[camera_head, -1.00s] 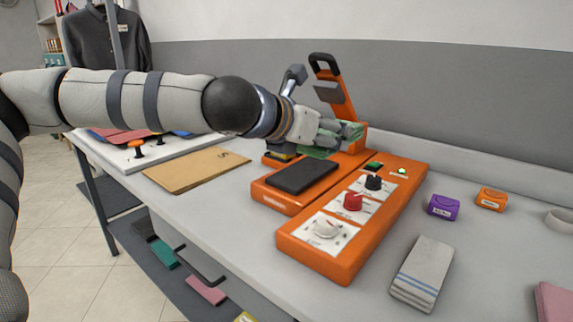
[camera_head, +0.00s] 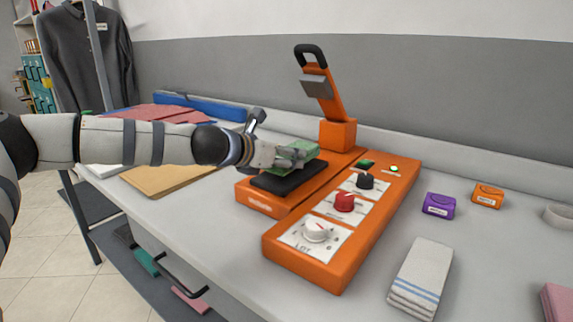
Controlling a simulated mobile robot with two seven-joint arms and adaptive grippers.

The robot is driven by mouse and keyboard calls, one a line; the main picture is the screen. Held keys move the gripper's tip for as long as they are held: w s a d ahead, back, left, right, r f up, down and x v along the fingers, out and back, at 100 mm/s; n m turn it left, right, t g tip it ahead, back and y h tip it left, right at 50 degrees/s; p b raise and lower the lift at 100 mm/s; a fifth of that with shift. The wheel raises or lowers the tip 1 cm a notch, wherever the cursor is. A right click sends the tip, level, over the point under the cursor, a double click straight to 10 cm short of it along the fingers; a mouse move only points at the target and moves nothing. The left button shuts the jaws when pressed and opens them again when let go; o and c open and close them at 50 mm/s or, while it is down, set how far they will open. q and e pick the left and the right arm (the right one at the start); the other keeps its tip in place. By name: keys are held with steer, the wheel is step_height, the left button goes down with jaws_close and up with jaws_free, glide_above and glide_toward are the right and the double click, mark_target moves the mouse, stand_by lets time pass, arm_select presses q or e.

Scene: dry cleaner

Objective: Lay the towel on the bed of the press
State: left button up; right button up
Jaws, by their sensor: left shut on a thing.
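The orange press has a dark flat bed (camera_head: 274,188) at its left front, and its orange arm with a black handle (camera_head: 316,75) stands raised behind. My left gripper (camera_head: 287,158) is shut on a green folded cloth, which looks like the towel (camera_head: 305,151). The cloth is over the rear part of the bed, very low; I cannot tell whether it touches. The fingers hide part of the cloth. Another folded towel, white with blue stripes (camera_head: 422,275), lies on the table to the right of the press. My right gripper is not in view.
The control panel (camera_head: 318,238) with white, red and black knobs is beside the bed. A purple box (camera_head: 439,204) and an orange box (camera_head: 488,196) stand to the right. A brown folder (camera_head: 165,179) and red cloths (camera_head: 165,113) lie at left.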

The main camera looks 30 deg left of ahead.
arm_select(q)
step_height(320, 180, down, 2)
steer(key=shift+f, duration=0.25)
steer(key=shift+r, duration=0.3)
steer(key=shift+f, duration=0.15)
steer(key=o, duration=1.1)
steer(key=shift+o, duration=0.2)
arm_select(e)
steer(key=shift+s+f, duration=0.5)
